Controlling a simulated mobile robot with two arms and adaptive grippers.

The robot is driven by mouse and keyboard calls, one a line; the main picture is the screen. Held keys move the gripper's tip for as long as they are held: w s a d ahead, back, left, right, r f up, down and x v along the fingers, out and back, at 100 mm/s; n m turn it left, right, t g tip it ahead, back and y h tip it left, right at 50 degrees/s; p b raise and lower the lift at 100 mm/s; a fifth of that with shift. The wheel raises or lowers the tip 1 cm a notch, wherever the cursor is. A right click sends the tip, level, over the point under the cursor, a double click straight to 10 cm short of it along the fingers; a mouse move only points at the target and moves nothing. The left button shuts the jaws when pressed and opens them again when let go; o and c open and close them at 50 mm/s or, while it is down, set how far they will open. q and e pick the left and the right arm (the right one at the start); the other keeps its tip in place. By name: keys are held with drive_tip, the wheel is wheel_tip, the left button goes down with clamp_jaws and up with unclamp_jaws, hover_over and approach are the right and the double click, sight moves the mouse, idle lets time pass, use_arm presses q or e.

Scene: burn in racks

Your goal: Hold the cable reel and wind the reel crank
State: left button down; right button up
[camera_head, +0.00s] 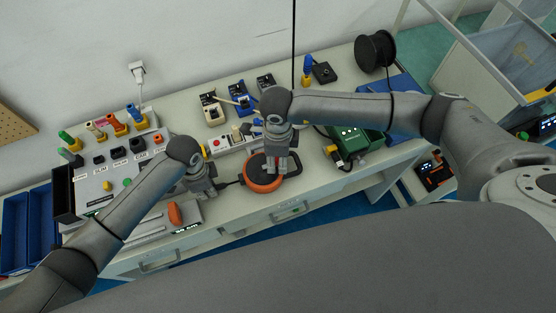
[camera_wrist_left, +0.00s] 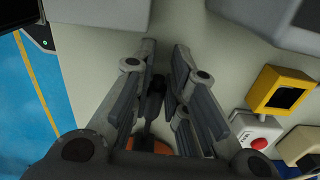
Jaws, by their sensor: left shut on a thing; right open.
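The orange and black cable reel (camera_head: 263,184) lies on the bench near its front edge. A dark handle sticks out from its left side, and it also shows in the left wrist view (camera_wrist_left: 154,98). My left gripper (camera_head: 212,187) is shut on this handle, left of the reel; its fingers flank the handle in the left wrist view (camera_wrist_left: 158,80). My right gripper (camera_head: 281,169) is open and points down over the right part of the reel. It hides part of the reel's top, and I cannot make out the crank clearly.
A grey panel with plugs (camera_head: 125,170) stands at the left, beside blue bins (camera_head: 28,225). Several small devices line the back. A green box (camera_head: 352,140) stands right of the reel, and a black spool (camera_head: 375,51) at the far right. The bench front edge is close.

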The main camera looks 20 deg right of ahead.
wheel_tip(320, 180, up, 9)
idle(0.3)
drive_tip(key=m, duration=1)
approach(263, 165)
drive_tip(key=d+f, duration=0.1)
drive_tip(key=f, duration=0.1)
drive_tip(key=d+f, duration=0.1)
drive_tip(key=f, duration=0.1)
drive_tip(key=d+f, duration=0.1)
drive_tip(key=f, duration=0.1)
drive_tip(key=shift+s+d+f, duration=0.2)
drive_tip(key=shift+s+f, duration=0.2)
drive_tip(key=shift+c, duration=0.3)
clamp_jaws()
